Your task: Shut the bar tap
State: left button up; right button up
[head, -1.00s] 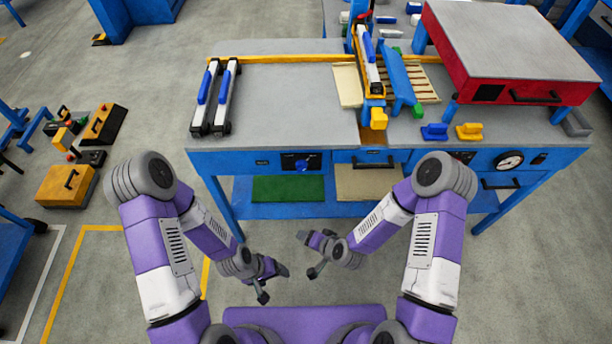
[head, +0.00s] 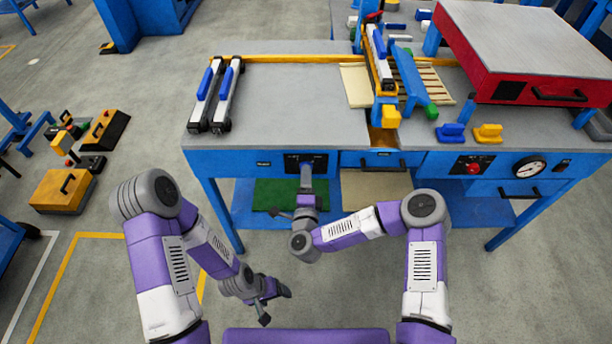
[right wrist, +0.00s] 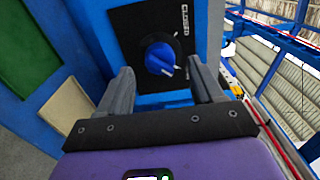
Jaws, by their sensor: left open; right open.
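The bar tap is a round blue knob (right wrist: 160,58) with a white pointer mark, on a black plate (right wrist: 150,30) on the bench's blue front. In the head view my right gripper (head: 306,172) covers the knob. My left gripper (head: 275,304) is open and empty, low in front of the bench, away from the tap.
The bench top (head: 290,100) bears two white-and-blue bars (head: 215,95), a red-sided press (head: 530,60), and blue and yellow blocks. A drawer handle (head: 382,165) is right of the tap; a red button (head: 473,168) and gauge (head: 529,167) are farther right. A green panel (head: 270,195) lies below.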

jog(key=w, duration=0.2)
jog(key=shift+w, duration=0.35)
jog(key=c, duration=1.1)
jog(key=shift+o, duration=0.2)
